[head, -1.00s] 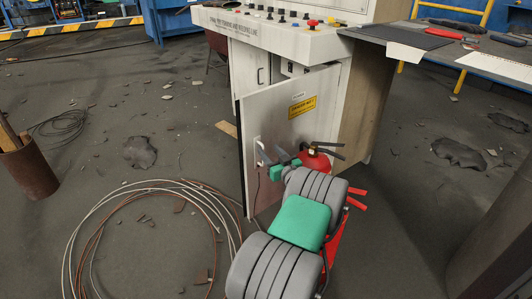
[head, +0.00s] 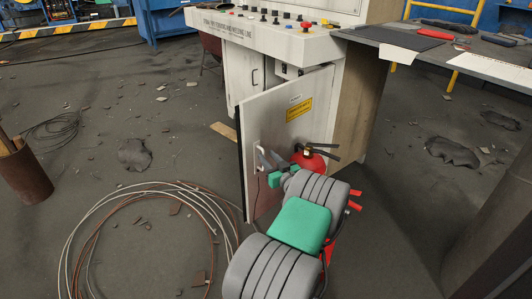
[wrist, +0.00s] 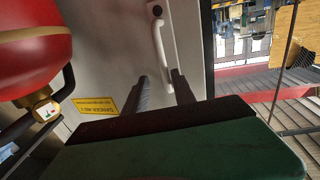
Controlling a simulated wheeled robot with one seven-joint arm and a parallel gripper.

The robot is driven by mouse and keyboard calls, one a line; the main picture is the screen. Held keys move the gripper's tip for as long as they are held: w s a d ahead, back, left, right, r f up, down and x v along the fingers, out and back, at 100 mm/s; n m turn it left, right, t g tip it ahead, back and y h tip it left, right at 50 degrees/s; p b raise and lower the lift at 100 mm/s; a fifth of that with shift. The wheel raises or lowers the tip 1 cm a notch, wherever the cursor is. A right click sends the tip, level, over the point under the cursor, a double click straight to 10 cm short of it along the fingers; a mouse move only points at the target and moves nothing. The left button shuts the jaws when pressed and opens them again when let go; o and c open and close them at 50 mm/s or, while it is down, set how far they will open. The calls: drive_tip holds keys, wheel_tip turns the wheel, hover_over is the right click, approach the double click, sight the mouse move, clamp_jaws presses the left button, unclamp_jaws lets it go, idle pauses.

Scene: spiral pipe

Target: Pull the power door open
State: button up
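The power door (head: 283,125) is a light grey panel with a yellow warning label, standing swung out from the console cabinet. Its white bar handle (head: 259,155) is near the free left edge, and the handle also shows in the wrist view (wrist: 160,45). My gripper (head: 268,158) is at the handle, in front of the door. In the wrist view its two dark fingers (wrist: 161,90) are apart, and the handle's lower end lies near and between their tips. I cannot tell whether a finger touches the handle. Part of the door's lower right is hidden by my arm.
A red fire extinguisher (head: 308,160) stands close to the right of my gripper and looms at left in the wrist view (wrist: 35,50). The console cabinet (head: 270,40) is behind the door. Coiled cable (head: 120,198) lies on the floor at left. Floor beyond it is mostly open.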

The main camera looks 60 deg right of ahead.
drive_tip(key=p+v, duration=0.1)
drive_tip(key=v, duration=0.4)
drive_tip(key=shift+a, duration=0.1)
